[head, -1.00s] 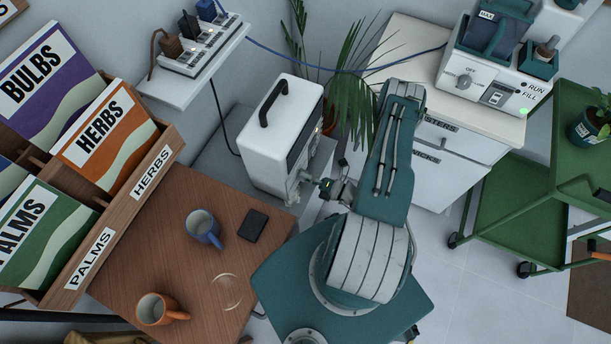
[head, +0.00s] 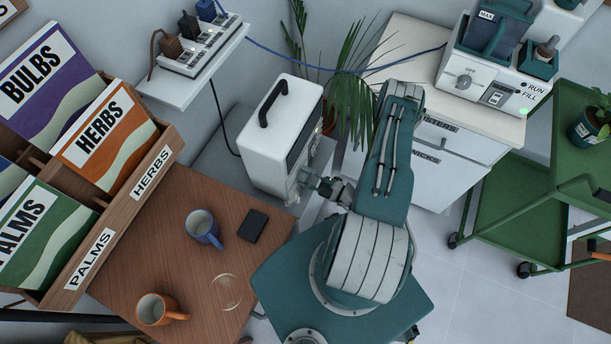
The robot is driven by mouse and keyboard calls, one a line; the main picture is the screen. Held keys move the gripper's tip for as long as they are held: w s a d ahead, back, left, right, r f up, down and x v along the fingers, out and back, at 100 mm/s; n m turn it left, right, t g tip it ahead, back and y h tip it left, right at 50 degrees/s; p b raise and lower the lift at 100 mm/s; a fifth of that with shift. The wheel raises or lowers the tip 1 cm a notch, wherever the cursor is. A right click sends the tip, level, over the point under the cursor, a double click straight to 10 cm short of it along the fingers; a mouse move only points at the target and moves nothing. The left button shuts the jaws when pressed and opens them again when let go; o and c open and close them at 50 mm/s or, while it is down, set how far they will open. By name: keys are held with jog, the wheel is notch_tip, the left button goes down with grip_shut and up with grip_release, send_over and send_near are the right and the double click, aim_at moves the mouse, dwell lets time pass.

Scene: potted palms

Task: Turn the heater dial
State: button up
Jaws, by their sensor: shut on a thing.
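The heater (head: 262,140) is a white box with a black carry handle on top. It stands on a grey surface at the centre of the head view, with its dark front grille turned to the right. My gripper (head: 299,183) is at the lower front corner of the heater and is shut on the heater dial. The dial itself is hidden behind the fingers, so its pointer setting cannot be read. My arm comes to it from the lower right.
A wooden table (head: 185,270) with a blue mug (head: 203,228), an orange mug (head: 157,309) and a black phone (head: 252,225) lies at the lower left. A palm (head: 350,110) stands behind the heater. A white cabinet (head: 410,45) and green cart (head: 500,205) are to the right.

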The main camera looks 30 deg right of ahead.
jog(key=m, duration=0.6)
jog(key=shift+s+f+m, duration=0.1)
jog(key=shift+m, duration=0.2)
jog(key=m, duration=0.5)
jog(key=shift+a+h, duration=0.1)
jog(key=shift+h, duration=0.2)
jog(key=shift+m, duration=0.3)
jog(key=o, duration=1.1)
jog(key=shift+o, duration=0.2)
jog(key=v, duration=1.2)
